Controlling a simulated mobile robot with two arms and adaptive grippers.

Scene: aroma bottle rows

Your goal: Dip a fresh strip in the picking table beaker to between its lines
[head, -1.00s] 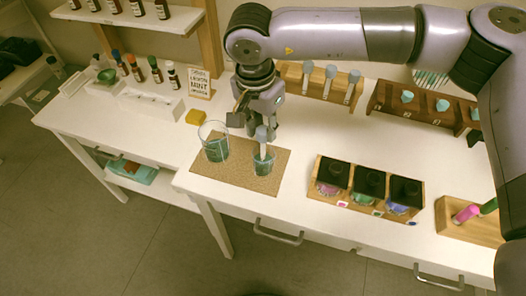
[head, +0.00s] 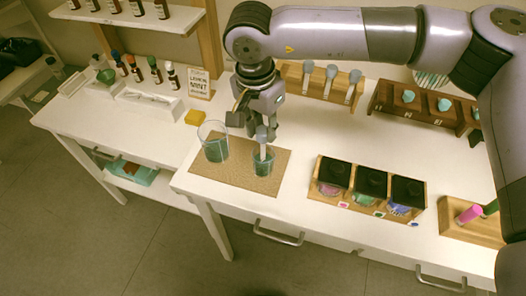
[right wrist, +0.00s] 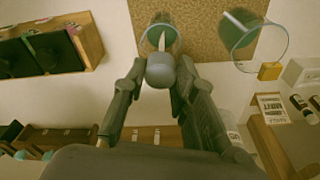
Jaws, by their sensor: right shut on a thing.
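My right gripper (head: 263,118) is shut on a strip with a rounded grey handle (head: 262,133). In the right wrist view the handle (right wrist: 161,70) sits between the fingertips, and the pale strip tip (right wrist: 161,42) points into the small beaker (right wrist: 150,40). In the head view this small beaker (head: 263,168) holds dark teal liquid and stands on the cork mat (head: 235,182). The strip stands nearly upright inside its mouth. Its lines and the exact liquid level on it are too small to tell. A larger glass beaker (head: 214,146) with teal liquid stands to the left. My left gripper is not in view.
A wooden rack (head: 316,90) behind holds several grey-handled strips. A wooden holder (head: 365,213) with three black-topped jars stands to the right. Clear table lies between mat and jars.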

